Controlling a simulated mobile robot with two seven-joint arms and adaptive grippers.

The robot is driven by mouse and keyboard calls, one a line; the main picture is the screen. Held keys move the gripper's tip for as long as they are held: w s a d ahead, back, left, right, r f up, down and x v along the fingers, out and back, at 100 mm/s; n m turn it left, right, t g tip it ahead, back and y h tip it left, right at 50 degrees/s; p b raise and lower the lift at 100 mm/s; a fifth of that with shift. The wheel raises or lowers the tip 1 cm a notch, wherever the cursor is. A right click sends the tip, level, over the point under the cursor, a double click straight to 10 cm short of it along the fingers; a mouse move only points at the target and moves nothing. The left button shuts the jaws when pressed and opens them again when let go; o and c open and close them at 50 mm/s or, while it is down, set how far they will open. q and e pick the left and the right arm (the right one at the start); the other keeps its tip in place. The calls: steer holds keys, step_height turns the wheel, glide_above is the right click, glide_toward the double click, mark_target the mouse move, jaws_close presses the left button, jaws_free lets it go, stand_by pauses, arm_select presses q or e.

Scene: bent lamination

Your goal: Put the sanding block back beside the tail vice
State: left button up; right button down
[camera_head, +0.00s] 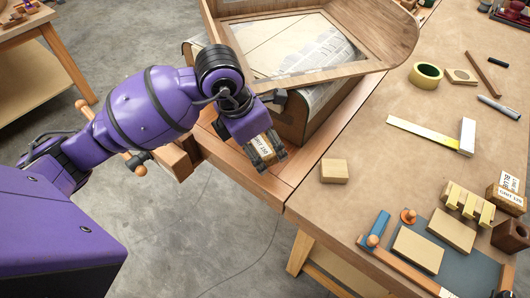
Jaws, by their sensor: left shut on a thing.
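My left gripper (264,160) is shut on the sanding block (260,147), a small block with a pale printed grit label. It holds the block over the bench's wooden front edge, below the bent form. Whether the block touches the bench is hard to tell. A wooden vice (178,158) with a round bar handle sticks out at the bench end, left of the gripper and partly behind my arm. My right gripper is not in view.
A curved wooden panel (395,52) lies over the form behind the gripper. A small pale wood block (334,171) lies to the right. A try square (437,133), a tape roll (425,75) and another grit-labelled block (507,194) lie farther right. The bench is clear between them.

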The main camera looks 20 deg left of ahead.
mark_target(265, 154)
arm_select(q)
steer(key=shift+w+d+f, duration=0.2)
steer(key=shift+w+f, duration=0.2)
steer(key=shift+f, duration=0.05)
steer(key=x, duration=0.3)
steer(key=shift+a+f, duration=0.15)
steer(key=shift+f, duration=0.35)
steer(key=shift+f, duration=0.3)
steer(key=shift+s+f+b, duration=0.3)
steer(key=shift+f+b, duration=0.05)
steer(key=shift+f, duration=0.05)
steer(key=shift+c, duration=0.3)
steer(key=o, duration=0.9)
steer(key=shift+o, duration=1.4)
steer(key=shift+w+f, duration=0.2)
steer(key=shift+a+r, duration=0.1)
steer(key=shift+r, duration=0.1)
